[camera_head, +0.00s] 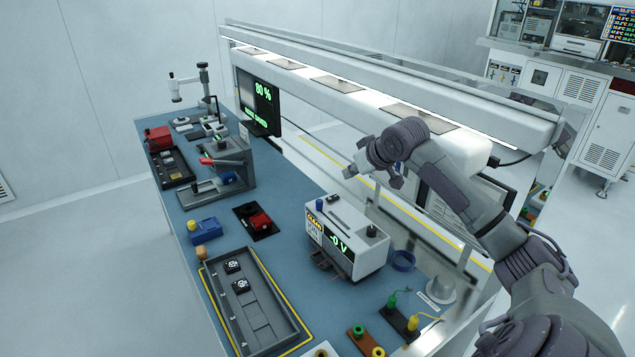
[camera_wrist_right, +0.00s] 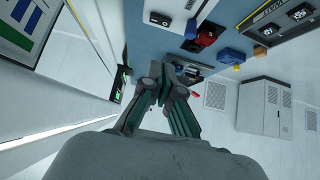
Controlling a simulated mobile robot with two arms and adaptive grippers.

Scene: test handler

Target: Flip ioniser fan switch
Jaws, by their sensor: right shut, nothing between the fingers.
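A long white overhead bar (camera_head: 300,72) with dark panels on top runs above the bench; it looks like the ioniser. A black screen (camera_head: 258,105) under its far end reads 80 % in green, with a line ending in SPEED. I cannot make out the fan switch for certain. My right gripper (camera_head: 368,174) is beside the near part of the bar, above the bench's far side. Its fingers (camera_wrist_right: 163,88) are together and empty in the right wrist view, pointing toward the bench's far end, clear of the bench objects. My left gripper is out of view.
A white meter box (camera_head: 345,226) showing -0 V stands on the blue bench (camera_head: 185,238), below my right gripper. A yellow-edged tray (camera_head: 230,315), a blue box (camera_head: 206,231), a red-handled fixture (camera_head: 228,165) and a microscope (camera_head: 190,85) stand along it.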

